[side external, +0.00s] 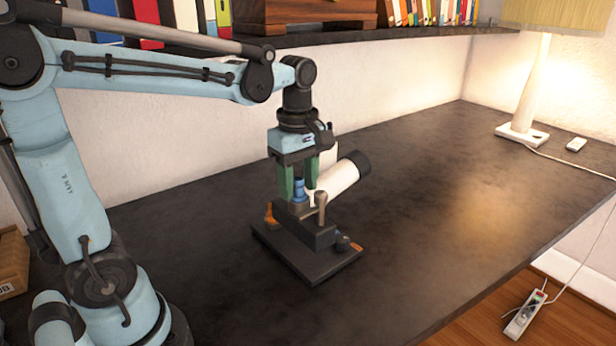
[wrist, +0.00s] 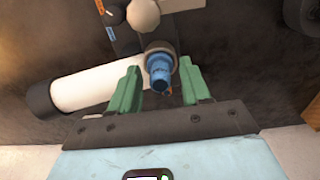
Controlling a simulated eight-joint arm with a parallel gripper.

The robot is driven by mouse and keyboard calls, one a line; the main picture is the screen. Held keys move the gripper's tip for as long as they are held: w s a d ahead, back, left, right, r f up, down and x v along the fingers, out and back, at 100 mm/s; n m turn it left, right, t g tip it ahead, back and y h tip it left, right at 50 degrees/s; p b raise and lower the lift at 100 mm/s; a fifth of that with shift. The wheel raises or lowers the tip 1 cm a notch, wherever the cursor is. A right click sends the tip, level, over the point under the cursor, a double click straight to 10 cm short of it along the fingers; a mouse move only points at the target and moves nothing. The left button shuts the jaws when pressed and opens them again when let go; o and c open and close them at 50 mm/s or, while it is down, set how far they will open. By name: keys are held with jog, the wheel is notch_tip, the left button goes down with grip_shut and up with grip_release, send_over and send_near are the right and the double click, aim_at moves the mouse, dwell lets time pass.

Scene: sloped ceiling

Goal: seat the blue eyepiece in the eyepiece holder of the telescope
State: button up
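The blue eyepiece (side external: 298,188) stands upright at the top of the eyepiece holder (side external: 296,207) on the telescope. In the wrist view the eyepiece (wrist: 159,72) lines up with the holder's round grey collar (wrist: 160,50); how deep it sits is hidden. The telescope's white tube (side external: 338,180) with a black end slants up to the right. My gripper (side external: 299,190) points down over the holder, its green fingers on either side of the eyepiece. In the wrist view my gripper (wrist: 160,78) is open, with a gap between each finger and the eyepiece.
The telescope stands on a dark base plate (side external: 305,250) with an orange knob (side external: 270,213) and a grey-brown rounded knob (side external: 321,199). The dark desk (side external: 440,200) is clear to the right. A lamp (side external: 525,95) and a shelf of books stand behind.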

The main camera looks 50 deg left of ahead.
aim_at(299, 179)
jog(key=shift+r, duration=0.15)
notch_tip(299, 179, up, 12)
dwell(0.7)
dwell(0.4)
notch_tip(299, 179, down, 12)
jog(key=shift+f, duration=0.15)
dwell(0.5)
dwell(0.4)
